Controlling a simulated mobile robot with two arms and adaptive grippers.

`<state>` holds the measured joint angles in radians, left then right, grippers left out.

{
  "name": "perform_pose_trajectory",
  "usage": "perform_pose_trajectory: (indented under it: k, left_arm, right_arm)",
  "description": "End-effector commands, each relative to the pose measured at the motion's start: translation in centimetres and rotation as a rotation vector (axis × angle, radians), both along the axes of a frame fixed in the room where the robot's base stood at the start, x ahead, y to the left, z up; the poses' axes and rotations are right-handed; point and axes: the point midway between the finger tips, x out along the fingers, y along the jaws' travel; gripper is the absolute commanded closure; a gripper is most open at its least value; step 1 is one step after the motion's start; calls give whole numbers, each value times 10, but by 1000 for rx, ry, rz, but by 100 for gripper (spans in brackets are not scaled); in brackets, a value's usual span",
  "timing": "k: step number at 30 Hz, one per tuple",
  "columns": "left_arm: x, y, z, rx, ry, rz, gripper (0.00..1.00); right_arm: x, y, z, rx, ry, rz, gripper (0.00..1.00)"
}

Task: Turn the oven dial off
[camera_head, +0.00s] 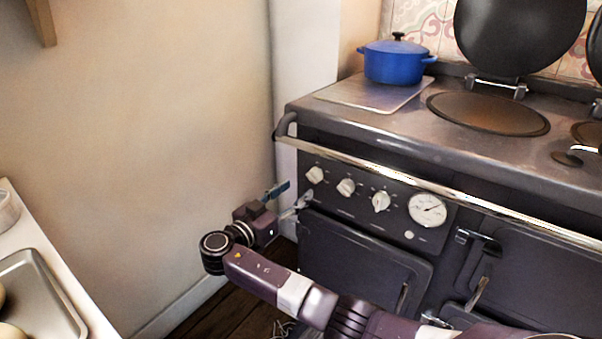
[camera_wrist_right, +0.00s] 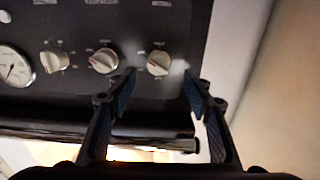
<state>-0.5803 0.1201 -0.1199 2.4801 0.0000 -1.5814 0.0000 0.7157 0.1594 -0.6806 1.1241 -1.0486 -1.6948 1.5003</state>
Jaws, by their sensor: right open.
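The stove's front panel holds three pale dials in a row: the leftmost dial (camera_head: 315,174), the middle dial (camera_head: 346,187) and the right dial (camera_head: 381,201). My right gripper (camera_head: 292,195) is open and empty, just in front of and left of the leftmost dial. In the right wrist view the order is reversed: the leftmost dial (camera_wrist_right: 158,63) shows between and beyond the open fingertips (camera_wrist_right: 158,84). The middle dial (camera_wrist_right: 103,61) and right dial (camera_wrist_right: 54,60) are left of the fingers. I cannot tell whether a finger touches a dial. My left gripper is not in view.
A round gauge (camera_head: 427,210) is right of the dials. A metal rail (camera_head: 440,190) runs above them along the dark stove. A blue pot (camera_head: 394,62) stands on the stove top. A counter with a tray (camera_head: 45,290) is at left. Bare wall is behind my gripper.

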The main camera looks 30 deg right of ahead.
Motion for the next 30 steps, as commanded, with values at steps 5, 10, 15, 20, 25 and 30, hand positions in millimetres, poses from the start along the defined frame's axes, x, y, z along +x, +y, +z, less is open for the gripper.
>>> perform_pose_trajectory:
  k: [5, 10, 15, 20, 25, 30]
  left_arm:
    - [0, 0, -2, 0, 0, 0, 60]
    - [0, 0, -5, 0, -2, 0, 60]
    - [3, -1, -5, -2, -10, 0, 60]
    - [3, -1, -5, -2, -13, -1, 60]
    - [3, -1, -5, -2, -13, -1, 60]
    - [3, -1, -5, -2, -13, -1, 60]
  right_arm:
    - [9, -25, 0, -2, -1, -3, 54]
    - [20, -49, 0, -2, 0, -1, 54]
    - [27, -64, 0, 0, 1, 1, 54]
    - [28, -68, 0, 1, 0, 2, 54]
    - [28, -68, 0, 2, 1, 2, 54]
    - [28, -68, 0, 1, 2, 2, 72]
